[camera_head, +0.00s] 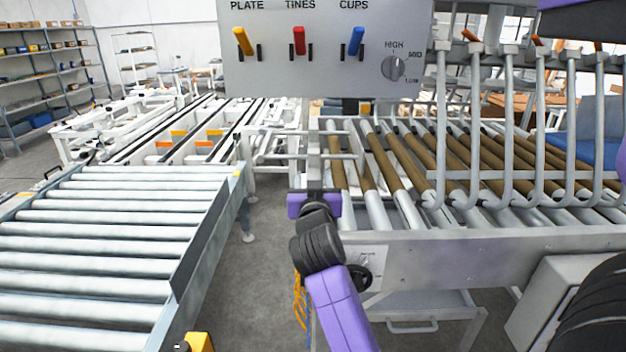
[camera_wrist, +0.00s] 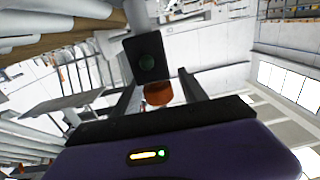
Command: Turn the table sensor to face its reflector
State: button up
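In the head view my gripper (camera_head: 314,178) is at the near left corner of the roller table (camera_head: 470,258); the sensor cannot be made out there. I cannot pick out the reflector in either view.
A panel (camera_head: 325,75) with yellow, red and blue levers hangs above. Bent grey tines (camera_head: 508,130) hang over the table's rollers at right. A roller conveyor (camera_head: 110,235) stands at left.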

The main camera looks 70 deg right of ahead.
grip_shut()
jog(key=shift+f+b, duration=0.15)
jog(key=shift+b, duration=0.35)
jog(key=shift+f+m+g+h+b, duration=0.1)
jog(key=shift+m+g+h+b, duration=0.4)
jog(key=shift+g+b, duration=0.55)
jog(key=shift+s+d+m+g+b, duration=0.1)
jog(key=shift+s+m+g+b, duration=0.05)
jog(key=shift+m+g+b, duration=0.95)
jog(key=shift+s+r+g+h+b, duration=0.25)
jog(key=shift+g+h+b, duration=0.05)
jog(key=shift+g+b, duration=0.4)
jog(key=shift+o, duration=0.2)
grip_release()
